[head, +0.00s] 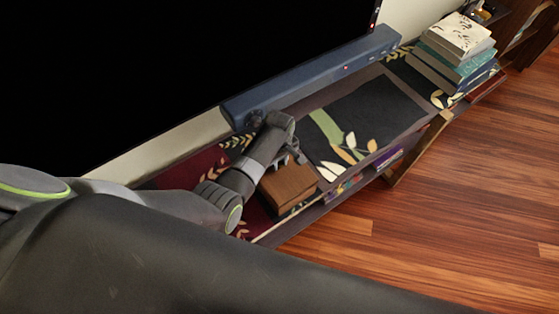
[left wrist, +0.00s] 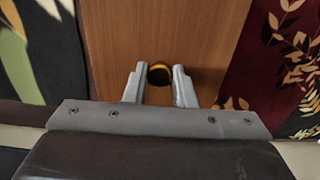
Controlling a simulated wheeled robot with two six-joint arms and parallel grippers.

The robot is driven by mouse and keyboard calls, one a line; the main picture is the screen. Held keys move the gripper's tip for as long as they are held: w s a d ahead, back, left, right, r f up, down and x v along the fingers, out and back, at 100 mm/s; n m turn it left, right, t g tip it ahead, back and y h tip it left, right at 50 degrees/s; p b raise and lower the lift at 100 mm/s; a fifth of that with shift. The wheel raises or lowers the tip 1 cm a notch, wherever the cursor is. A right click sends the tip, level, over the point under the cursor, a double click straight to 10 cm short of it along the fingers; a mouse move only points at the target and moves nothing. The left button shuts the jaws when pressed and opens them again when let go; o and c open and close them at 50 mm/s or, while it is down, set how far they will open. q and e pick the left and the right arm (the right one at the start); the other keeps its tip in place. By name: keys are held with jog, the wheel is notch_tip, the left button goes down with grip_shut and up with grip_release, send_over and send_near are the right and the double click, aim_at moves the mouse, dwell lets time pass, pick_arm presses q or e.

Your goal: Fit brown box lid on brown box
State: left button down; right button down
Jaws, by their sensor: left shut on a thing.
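The brown box lid (head: 288,183) lies flat under my left gripper (head: 291,157), on the patterned shelf top in the head view. In the left wrist view its wood-grained top (left wrist: 205,35) fills the middle. A round dark and yellowish knob (left wrist: 159,74) sits between the two fingers of my left gripper (left wrist: 159,88), which is shut on it. A brown side (head: 297,203) shows below the lid's front edge. I cannot tell how much of this is the brown box, or whether the lid is seated. My right gripper is not in view.
A long blue bar (head: 310,78) with a red light runs along the back, under a large black screen (head: 170,70). Several stacked books (head: 457,50) stand at the far right end. The dark patterned shelf top (head: 370,110) right of the lid is clear.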

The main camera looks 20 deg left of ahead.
aim_at(279, 164)
pick_arm(q)
jog(key=shift+p, duration=0.35)
dwell(0.6)
jog(key=shift+f+b, duration=0.8)
jog(key=shift+f, duration=0.2)
jog(key=c, duration=1.1)
grip_release()
notch_tip(279, 164, up, 18)
jog(key=shift+f+b, duration=0.25)
jog(key=shift+b, duration=0.1)
jog(key=shift+f, duration=0.1)
